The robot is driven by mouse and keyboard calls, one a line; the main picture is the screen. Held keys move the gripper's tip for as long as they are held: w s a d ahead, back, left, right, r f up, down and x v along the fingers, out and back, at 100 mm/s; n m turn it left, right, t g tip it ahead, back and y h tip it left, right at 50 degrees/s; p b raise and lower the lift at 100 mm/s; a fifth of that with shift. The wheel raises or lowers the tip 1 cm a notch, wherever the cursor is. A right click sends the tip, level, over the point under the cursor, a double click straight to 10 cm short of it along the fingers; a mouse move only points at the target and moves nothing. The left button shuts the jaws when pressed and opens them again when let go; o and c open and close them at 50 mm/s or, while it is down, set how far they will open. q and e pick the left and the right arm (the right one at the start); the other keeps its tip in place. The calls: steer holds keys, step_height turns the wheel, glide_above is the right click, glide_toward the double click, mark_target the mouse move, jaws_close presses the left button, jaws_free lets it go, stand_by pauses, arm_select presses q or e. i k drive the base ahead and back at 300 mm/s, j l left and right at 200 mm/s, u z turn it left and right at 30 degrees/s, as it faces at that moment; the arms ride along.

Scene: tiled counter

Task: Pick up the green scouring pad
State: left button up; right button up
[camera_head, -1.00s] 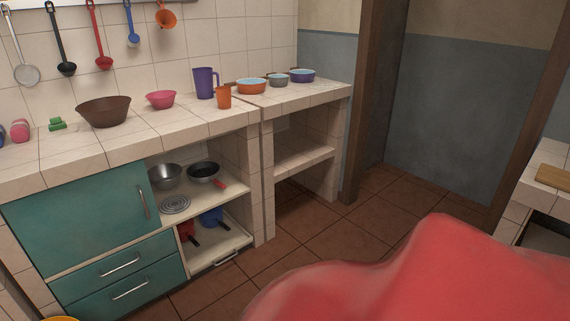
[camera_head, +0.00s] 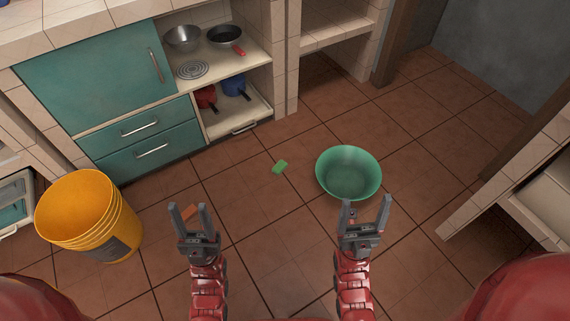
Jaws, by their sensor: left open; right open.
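The green scouring pad (camera_head: 280,167) lies flat on the brown tiled floor, in the middle of the view, a little left of a green basin. My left gripper (camera_head: 188,212) is open and empty, to the left of the pad and nearer to me. My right gripper (camera_head: 366,206) is open and empty, to the right of the pad and nearer to me, with its fingers close to the basin's near rim in the picture. Neither gripper touches the pad.
The green basin (camera_head: 349,172) stands on the floor right of the pad. A yellow bucket (camera_head: 85,215) stands at the left. Teal cabinets (camera_head: 95,80) and open shelves border the floor behind. Floor around the pad is clear.

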mark_target(281, 165)
steer(key=i+u, duration=0.3)
steer(key=i, duration=0.2)
steer(key=i+l+u, duration=0.1)
steer(key=i+u, duration=0.15)
steer(key=i, duration=0.25)
steer(key=i+l+u, duration=0.3)
steer(key=i, duration=0.2)
steer(key=i+j, duration=0.05)
